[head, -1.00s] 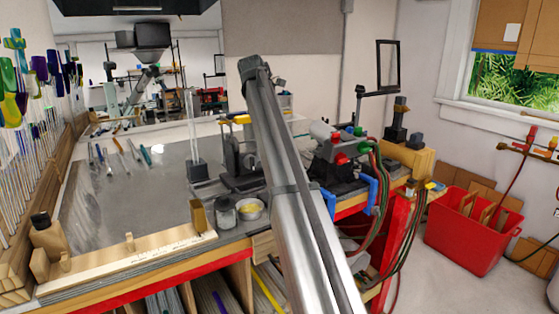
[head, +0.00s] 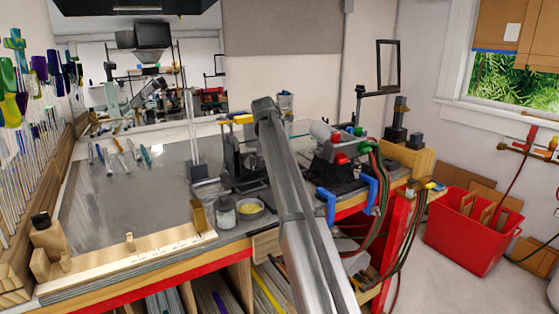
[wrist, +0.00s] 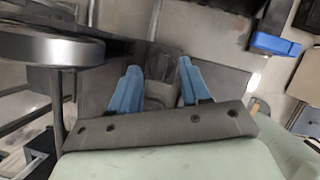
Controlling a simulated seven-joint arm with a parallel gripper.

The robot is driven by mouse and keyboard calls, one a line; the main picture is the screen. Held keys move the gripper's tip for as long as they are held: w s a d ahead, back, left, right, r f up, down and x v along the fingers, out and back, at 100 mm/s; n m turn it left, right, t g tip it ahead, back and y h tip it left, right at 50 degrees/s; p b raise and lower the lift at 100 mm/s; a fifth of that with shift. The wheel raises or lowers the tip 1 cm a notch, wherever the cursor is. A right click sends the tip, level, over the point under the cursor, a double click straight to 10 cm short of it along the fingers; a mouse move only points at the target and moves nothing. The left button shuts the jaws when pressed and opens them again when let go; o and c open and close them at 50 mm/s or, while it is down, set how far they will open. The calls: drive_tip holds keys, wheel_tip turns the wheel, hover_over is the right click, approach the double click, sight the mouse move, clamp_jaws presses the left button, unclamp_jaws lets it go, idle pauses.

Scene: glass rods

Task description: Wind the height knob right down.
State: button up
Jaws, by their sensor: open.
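My gripper (wrist: 158,66) shows in the wrist view as two blue fingers, spread apart with nothing held. A dark, blurred block-like part (wrist: 160,62) lies beyond and between the fingertips; I cannot tell whether it is the height knob. A large grey round disc (wrist: 50,46) is close at the upper left of the wrist view. In the head view my arm crosses the bench and hides my gripper. A dark upright stand (head: 232,150) with round parts is just left of the arm. I cannot pick out the height knob for sure.
A jar (head: 225,212) and a bowl of yellow bits (head: 250,206) stand in front of the stand. The torch (head: 335,140), with red and green knobs and hoses, is right of my arm. The grey bench top (head: 130,200) is mostly clear at left. A blue piece (wrist: 275,44) lies upper right in the wrist view.

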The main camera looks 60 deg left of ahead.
drive_tip(key=shift+w+f, duration=0.15)
drive_tip(key=shift+f, duration=0.15)
